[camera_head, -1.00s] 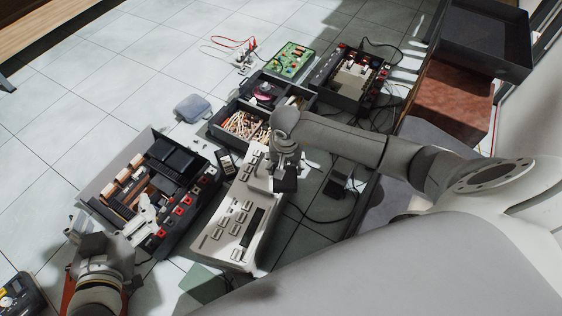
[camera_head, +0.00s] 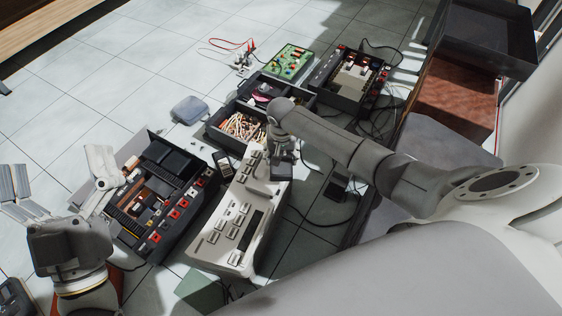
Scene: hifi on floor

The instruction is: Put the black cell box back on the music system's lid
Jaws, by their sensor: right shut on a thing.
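The music system's lid (camera_head: 238,215) is a pale panel with several buttons and a dark window, lying on the floor in the middle. My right gripper (camera_head: 281,166) is over its far right end, shut on the black cell box (camera_head: 281,174). The box is small and dark, and partly hidden by the gripper. I cannot tell whether it touches the lid. My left gripper (camera_head: 62,180) is at the left with its two fingers spread wide, open and empty. One finger is in front of the edge of the opened black unit.
An opened black unit (camera_head: 150,235) with red sockets stands left of the lid. A tray (camera_head: 215,133) of small parts, a green circuit board (camera_head: 291,62) and another opened unit (camera_head: 347,80) lie beyond. Cables lie on the right. Tiled floor is free at far left.

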